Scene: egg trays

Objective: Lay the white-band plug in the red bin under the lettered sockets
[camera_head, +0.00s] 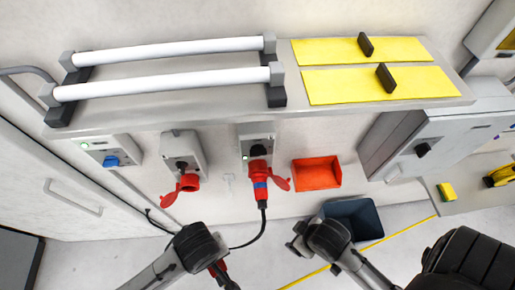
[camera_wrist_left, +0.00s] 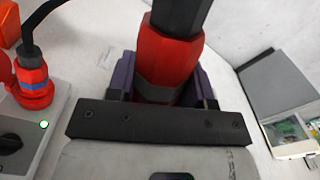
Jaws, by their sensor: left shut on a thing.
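My left gripper (camera_wrist_left: 158,80) is shut on a red plug (camera_wrist_left: 168,55) with a greyish-white band and a black end. In the head view the held plug (camera_head: 219,267) shows only partly beside my left wrist, below the sockets. The red bin (camera_head: 317,174) is on the wall right of the sockets and looks empty. A blue-band red plug (camera_head: 261,188) with a black cable sits in the right socket (camera_head: 257,143); it also shows in the left wrist view (camera_wrist_left: 32,75). The middle socket (camera_head: 183,150) has its red lid hanging open. My right gripper (camera_head: 297,246) is small and dark; its jaws are unclear.
A dark blue bin (camera_head: 352,218) is below and right of the red bin, near my right arm. A blue socket (camera_head: 110,152) is at the left. White tubes (camera_head: 170,80) and yellow plates (camera_head: 365,70) lie on the shelf. A grey box (camera_head: 430,140) stands right.

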